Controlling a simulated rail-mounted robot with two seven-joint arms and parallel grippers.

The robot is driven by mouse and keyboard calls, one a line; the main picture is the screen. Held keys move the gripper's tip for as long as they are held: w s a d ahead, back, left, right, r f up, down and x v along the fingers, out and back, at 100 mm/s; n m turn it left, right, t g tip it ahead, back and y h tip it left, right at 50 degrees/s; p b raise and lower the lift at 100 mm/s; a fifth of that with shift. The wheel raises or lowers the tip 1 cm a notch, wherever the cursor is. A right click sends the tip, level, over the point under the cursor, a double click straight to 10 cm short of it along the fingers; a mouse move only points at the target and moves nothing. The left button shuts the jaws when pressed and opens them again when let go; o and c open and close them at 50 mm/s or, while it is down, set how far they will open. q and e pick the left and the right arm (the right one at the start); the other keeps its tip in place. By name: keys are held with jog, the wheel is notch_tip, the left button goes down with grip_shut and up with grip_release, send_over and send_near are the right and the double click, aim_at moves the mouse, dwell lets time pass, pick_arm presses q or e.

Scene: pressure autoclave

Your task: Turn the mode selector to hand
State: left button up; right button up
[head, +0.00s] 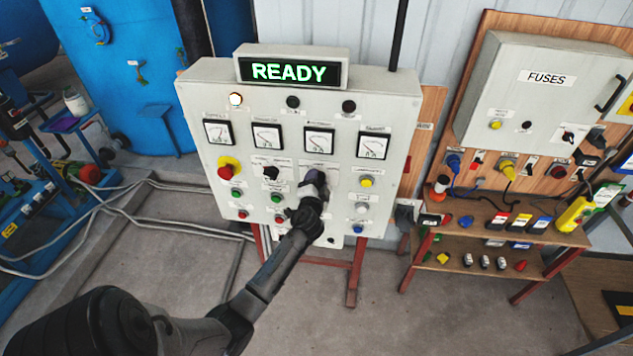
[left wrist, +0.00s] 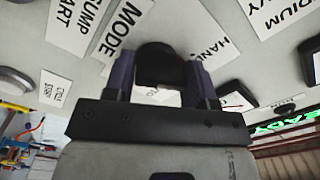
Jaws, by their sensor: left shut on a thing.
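The control panel (head: 400,85) stands ahead with a lit READY display, gauges and several knobs and buttons. My left gripper (head: 316,180) reaches the panel's middle, below the gauges, and covers the control there. In the left wrist view the gripper (left wrist: 160,82) is shut on a black knob (left wrist: 160,62), its two purple-grey fingers on either side. Labels reading MODE (left wrist: 124,30) and HAND (left wrist: 207,45) lie beside this mode selector. Its pointer direction is hidden by the gripper. My right gripper is in neither view.
Another black knob (head: 271,172) sits left of my gripper, near a red emergency button on yellow (head: 228,168). A fuse box (head: 540,95) and a wooden shelf (head: 480,258) with small parts stand to the right. The floor in front is mostly clear.

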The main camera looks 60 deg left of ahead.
pick_arm(q)
jog(key=shift+c, duration=0.5)
jog(key=n+b, duration=0.2)
jog(key=shift+f+b, duration=0.2)
jog(key=shift+b, duration=0.15)
jog(key=shift+r+n+b, duration=0.2)
jog(key=shift+n+b, duration=0.3)
jog(key=shift+n, duration=0.6)
jog(key=o, duration=0.9)
jog(key=shift+s, duration=0.1)
